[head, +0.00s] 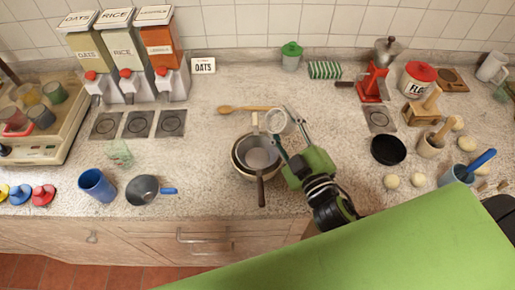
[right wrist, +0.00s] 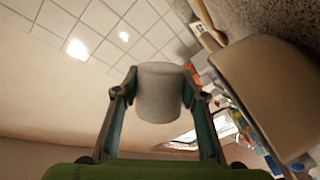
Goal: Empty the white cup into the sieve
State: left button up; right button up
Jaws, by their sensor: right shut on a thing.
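The white cup (head: 280,122) is held between the two fingers of my right gripper (head: 288,132), above the back right rim of the bowl. In the right wrist view the cup (right wrist: 160,92) shows as a plain pale cylinder gripped from both sides. Its contents cannot be made out. The sieve (head: 262,158), with a dark handle pointing to the front, rests on a pale bowl (head: 236,164) just left of my right gripper. I cannot tell whether anything lies in the sieve. My left gripper is not in view.
A wooden spoon (head: 240,109) lies behind the bowl. A black dish (head: 388,150) and several pale balls lie to the right. The counter between pot and bowl is clear.

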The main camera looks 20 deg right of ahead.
aim_at(273, 130)
jog(key=shift+r+n+b, duration=0.4)
jog(key=shift+n+b, duration=0.35)
jog(key=shift+n, duration=0.25)
jog(key=f+n+b, duration=0.1)
jog(key=b, duration=0.1)
jog(key=shift+a+n+t+y+b, duration=0.1)
jog(key=shift+n+t+y+b, duration=0.2)
jog(key=shift+n+t+b, duration=0.1)
jog(key=shift+r, duration=0.2)
jog(key=shift+s+r+n, duration=0.1)
jog(key=shift+r+n, duration=0.15)
jog(key=shift+n, duration=0.65)
jog(key=shift+s+a+r+n+y+b, duration=0.1)
jog(key=shift+a+r+n+y+b, duration=0.1)
jog(key=shift+a+n, duration=0.2)
jog(key=shift+s+a+r+n+y+b, duration=0.1)
jog(key=shift+a+n+y+b, duration=0.1)
jog(key=shift+a+n, duration=0.2)
jog(key=shift+a+n+t, duration=0.15)
jog(key=shift+n+t, duration=0.15)
jog(key=shift+s+a+r+n+y+b, duration=0.15)
jog(key=shift+r+n+y+b, duration=0.2)
jog(key=shift+n, duration=0.55)
jog(key=shift+a+f+n+y+b, duration=0.25)
jog(key=shift+f+n+b, duration=0.3)
jog(key=shift+n+b, duration=0.45)
